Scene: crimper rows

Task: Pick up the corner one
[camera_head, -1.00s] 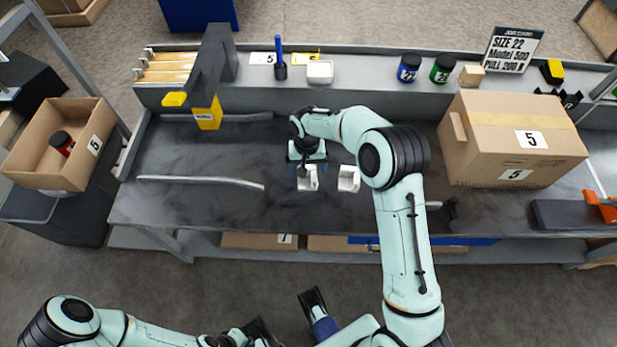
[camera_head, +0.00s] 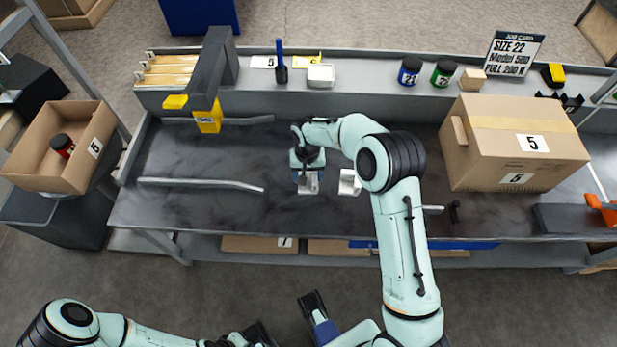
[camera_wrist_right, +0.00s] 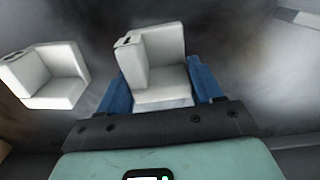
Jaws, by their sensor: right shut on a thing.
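Two white corner-shaped pieces are near the middle of the dark bench. My right gripper (camera_head: 307,172) is shut on the left one, the held corner piece (camera_head: 308,187). In the right wrist view this corner piece (camera_wrist_right: 155,62) sits between the blue fingers, its upright walls rising past them. I cannot tell whether it touches the bench. The second corner piece (camera_head: 349,183) stands apart to the right, partly hidden by my right arm; it also shows in the wrist view (camera_wrist_right: 45,76). My left gripper (camera_head: 262,332) is at the bottom edge, cut off, its opening unclear.
A large cardboard box (camera_head: 515,140) stands on the right. A grey stand with a yellow block (camera_head: 208,118) is at the back left. Metal bars (camera_head: 200,183) lie on the left of the bench. The back shelf (camera_head: 370,97) holds jars, a white dish and a sign.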

